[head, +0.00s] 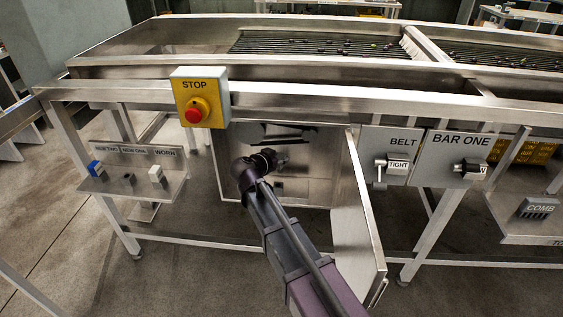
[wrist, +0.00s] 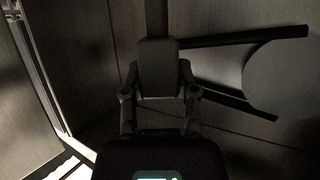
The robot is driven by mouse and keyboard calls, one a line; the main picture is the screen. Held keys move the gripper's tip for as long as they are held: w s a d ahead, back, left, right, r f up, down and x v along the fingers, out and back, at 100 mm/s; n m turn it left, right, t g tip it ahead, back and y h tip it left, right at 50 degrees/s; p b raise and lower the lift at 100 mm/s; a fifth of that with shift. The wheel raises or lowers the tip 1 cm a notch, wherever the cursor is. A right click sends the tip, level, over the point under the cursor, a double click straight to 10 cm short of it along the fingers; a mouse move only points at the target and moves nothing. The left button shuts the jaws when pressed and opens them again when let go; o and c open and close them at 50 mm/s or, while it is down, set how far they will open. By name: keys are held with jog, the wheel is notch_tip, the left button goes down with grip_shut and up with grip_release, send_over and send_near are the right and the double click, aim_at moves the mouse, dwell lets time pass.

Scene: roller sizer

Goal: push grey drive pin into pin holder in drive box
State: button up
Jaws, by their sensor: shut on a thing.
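The drive box (head: 316,150) stands open under the machine, and my arm reaches into it. My gripper (head: 282,160) is small and dark there; its fingertips are hard to make out. In the wrist view my gripper (wrist: 158,62) is shut, with a dark grey upright piece (wrist: 156,18) running beyond the fingertips, which appears to be the grey drive pin. The picture is too dark to tell the pin holder apart, or whether the pin touches it. A large grey disc (wrist: 285,80) with dark belt-like bars (wrist: 245,37) lies to the right of the fingers.
The box door (head: 362,220) hangs open to the right of my arm. A yellow stop box (head: 200,97) with a red button is at the upper left. A shelf (head: 130,183) labelled NEW TWO, NEW ONE and WORN holds small blocks. BELT (head: 397,160) and BAR ONE (head: 455,160) panels are right.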

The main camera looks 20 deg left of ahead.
jog(key=shift+w+a+f+h, duration=0.15)
jog(key=shift+w+a+f, duration=0.05)
jog(key=shift+w+a, duration=0.2)
jog(key=shift+w+a+f+h, duration=0.15)
jog(key=shift+w+a, duration=0.1)
jog(key=shift+w, duration=0.25)
jog(key=shift+s, duration=0.1)
jog(key=shift+f+b, duration=0.1)
jog(key=shift+b, duration=0.2)
jog(key=shift+s+f+b, duration=0.15)
jog(key=shift+f+b, duration=2.6)
jog(key=shift+f+b, duration=1.95)
jog(key=o, duration=1.1)
